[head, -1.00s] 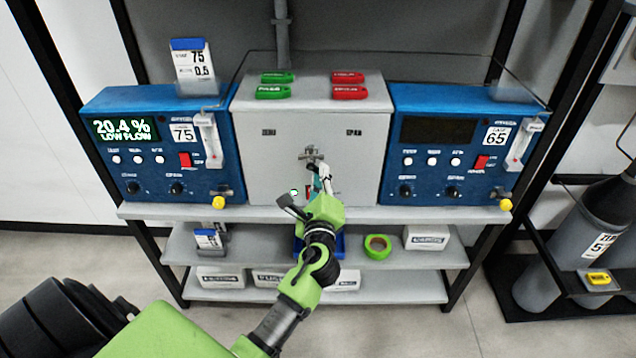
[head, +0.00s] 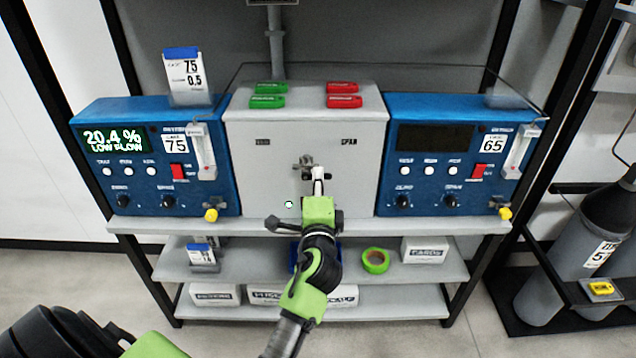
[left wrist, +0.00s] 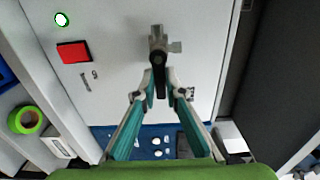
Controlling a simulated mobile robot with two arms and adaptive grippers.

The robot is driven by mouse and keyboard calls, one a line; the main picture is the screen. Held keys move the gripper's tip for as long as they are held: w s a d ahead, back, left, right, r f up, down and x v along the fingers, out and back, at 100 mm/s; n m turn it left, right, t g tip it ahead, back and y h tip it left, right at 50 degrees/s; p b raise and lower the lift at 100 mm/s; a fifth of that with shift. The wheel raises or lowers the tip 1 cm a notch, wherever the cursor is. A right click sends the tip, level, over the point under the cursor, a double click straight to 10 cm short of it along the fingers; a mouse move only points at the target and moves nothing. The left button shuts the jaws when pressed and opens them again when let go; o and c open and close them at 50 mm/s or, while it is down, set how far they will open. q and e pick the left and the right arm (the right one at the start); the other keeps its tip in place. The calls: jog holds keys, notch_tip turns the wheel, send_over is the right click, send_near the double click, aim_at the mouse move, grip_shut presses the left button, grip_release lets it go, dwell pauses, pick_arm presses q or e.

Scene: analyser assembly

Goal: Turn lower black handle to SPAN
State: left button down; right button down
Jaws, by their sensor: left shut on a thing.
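The valve (head: 305,164) is a small grey metal fitting on the front of the light grey box (head: 250,180), below and between its two labels; the right label (head: 349,141) reads SPAN. My left gripper (head: 318,174) is at the valve's right side in the head view and hides most of the handle there. In the left wrist view the black handle (left wrist: 160,76) runs down from the metal valve body (left wrist: 158,42). The fingertips of my left gripper (left wrist: 161,90) are shut on it, one on each side. My right gripper is not in view.
Blue analysers stand left (head: 150,160) and right (head: 435,155) of the box. Green tags (head: 268,102) and red tags (head: 344,101) lie on its top. A round green light (head: 288,205) is low on its front. A lower shelf holds green tape (head: 375,261).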

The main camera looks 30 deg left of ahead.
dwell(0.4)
pick_arm(q)
jog(key=c, duration=2.1)
grip_release()
jog(key=shift+r, duration=0.1)
